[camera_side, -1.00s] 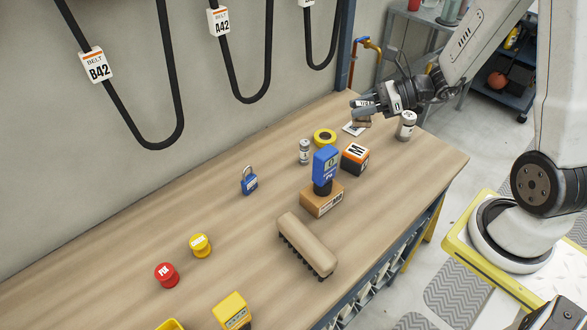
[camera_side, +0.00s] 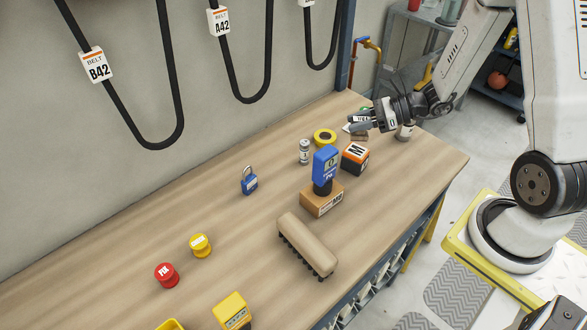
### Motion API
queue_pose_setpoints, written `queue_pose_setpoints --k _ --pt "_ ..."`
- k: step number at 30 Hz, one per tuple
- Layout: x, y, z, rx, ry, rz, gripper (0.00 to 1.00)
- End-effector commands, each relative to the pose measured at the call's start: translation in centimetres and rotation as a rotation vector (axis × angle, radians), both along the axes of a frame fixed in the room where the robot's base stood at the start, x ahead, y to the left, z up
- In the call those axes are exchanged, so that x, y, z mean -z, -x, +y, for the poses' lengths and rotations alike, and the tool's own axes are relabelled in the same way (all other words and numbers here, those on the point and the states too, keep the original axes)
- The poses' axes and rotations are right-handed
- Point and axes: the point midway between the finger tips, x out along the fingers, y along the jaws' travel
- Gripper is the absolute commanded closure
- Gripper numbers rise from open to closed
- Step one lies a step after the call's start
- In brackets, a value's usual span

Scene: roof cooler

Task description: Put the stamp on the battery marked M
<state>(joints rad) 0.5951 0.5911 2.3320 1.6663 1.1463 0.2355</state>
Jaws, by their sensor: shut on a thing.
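The battery marked M (camera_side: 355,158) is an orange and black block standing on the bench, with a white M label on top. My gripper (camera_side: 360,122) is just behind and above it, shut on the stamp. The stamp's brown base (camera_side: 360,136) shows below the fingers, close to the battery's far edge in the picture. The fingers hide most of the stamp. I cannot tell the exact gap between stamp and battery.
Another can (camera_side: 404,132) is partly behind my gripper. A blue padlock (camera_side: 249,180) and tan brush (camera_side: 307,245) lie farther left and front.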

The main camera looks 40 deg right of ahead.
Motion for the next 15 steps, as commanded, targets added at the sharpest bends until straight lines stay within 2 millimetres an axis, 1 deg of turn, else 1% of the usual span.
queue_pose_setpoints --k 7,15 --pt "0.5 0.0 0.0 0.001 -0.001 0.001 1.00" --pt "2.7 0.0 0.0 0.000 -0.002 0.002 1.00"
